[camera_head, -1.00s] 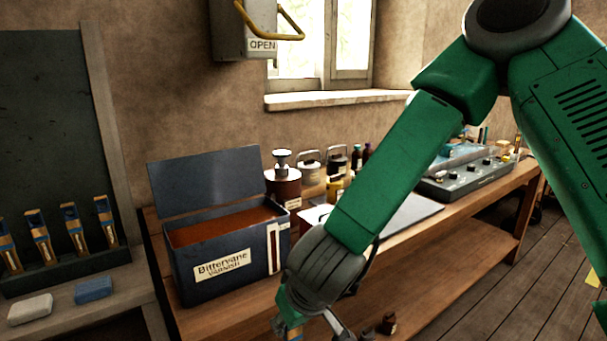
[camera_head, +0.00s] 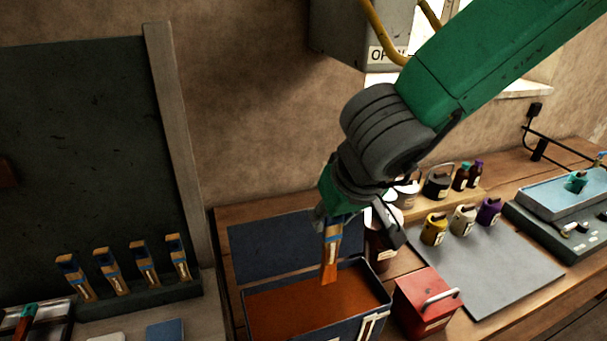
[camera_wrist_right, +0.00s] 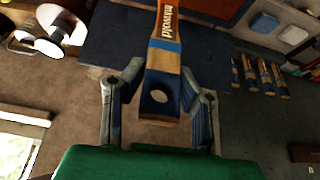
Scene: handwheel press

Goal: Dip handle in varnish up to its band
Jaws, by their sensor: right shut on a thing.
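My right gripper (camera_head: 338,208) is shut on a wooden handle (camera_head: 331,250) with a blue butt end and a blue band. The handle hangs almost upright over the open varnish tank (camera_head: 376,328), its lower end above the orange-brown varnish (camera_head: 300,305). I cannot tell whether the tip touches the surface. In the right wrist view the two fingers (camera_wrist_right: 158,100) flank the handle (camera_wrist_right: 163,55), which shows lettering and points away from me. My left gripper is not in view.
Several similar handles stand in a rack (camera_head: 140,297) at the left. A red box (camera_head: 422,308) is close to the tank's right. Small jars (camera_head: 463,222) and a grey mat (camera_head: 490,268) lie further right. A wall box (camera_head: 345,38) hangs above, close to my arm.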

